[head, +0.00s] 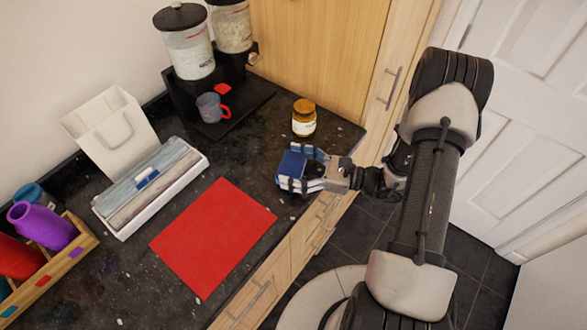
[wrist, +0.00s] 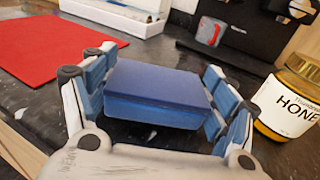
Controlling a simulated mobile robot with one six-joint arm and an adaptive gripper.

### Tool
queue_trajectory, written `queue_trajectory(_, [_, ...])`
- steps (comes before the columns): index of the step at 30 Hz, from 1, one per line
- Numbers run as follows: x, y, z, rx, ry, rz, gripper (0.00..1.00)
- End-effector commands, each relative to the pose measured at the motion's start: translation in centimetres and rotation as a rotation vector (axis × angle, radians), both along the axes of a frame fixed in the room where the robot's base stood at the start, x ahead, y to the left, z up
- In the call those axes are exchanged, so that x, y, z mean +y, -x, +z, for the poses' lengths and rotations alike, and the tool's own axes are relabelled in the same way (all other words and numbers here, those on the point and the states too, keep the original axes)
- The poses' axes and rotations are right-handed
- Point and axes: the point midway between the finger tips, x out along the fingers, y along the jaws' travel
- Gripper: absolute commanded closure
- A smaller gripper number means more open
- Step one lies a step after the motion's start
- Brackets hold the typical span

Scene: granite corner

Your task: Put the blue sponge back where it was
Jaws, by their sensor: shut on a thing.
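The blue sponge (head: 291,164) is a dark blue block with a lighter blue lower side. My gripper (head: 303,169) is shut on it near the counter's right edge. In the wrist view the sponge (wrist: 158,92) sits between the two fingers of my gripper (wrist: 155,95), with its top face up. Its underside is hidden, so I cannot tell whether it touches the counter. A flat red mat (head: 213,238) lies on the dark counter to the left of the gripper. The red mat also shows at the upper left of the wrist view (wrist: 50,48).
A honey jar (head: 304,118) stands close behind the gripper, to the right in the wrist view (wrist: 288,98).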

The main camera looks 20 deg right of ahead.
Motion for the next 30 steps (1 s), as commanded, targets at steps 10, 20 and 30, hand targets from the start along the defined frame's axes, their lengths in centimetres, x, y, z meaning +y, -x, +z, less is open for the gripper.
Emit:
queue_trajectory(10, [-0.02, -0.02, -0.79, -0.001, 0.001, 0.0, 0.38])
queue_trajectory(20, [-0.02, -0.01, -1.01, -0.001, 0.001, 0.0, 0.06])
queue_trajectory(30, [-0.02, -0.01, -1.0, 0.0, 0.0, 0.0, 0.02])
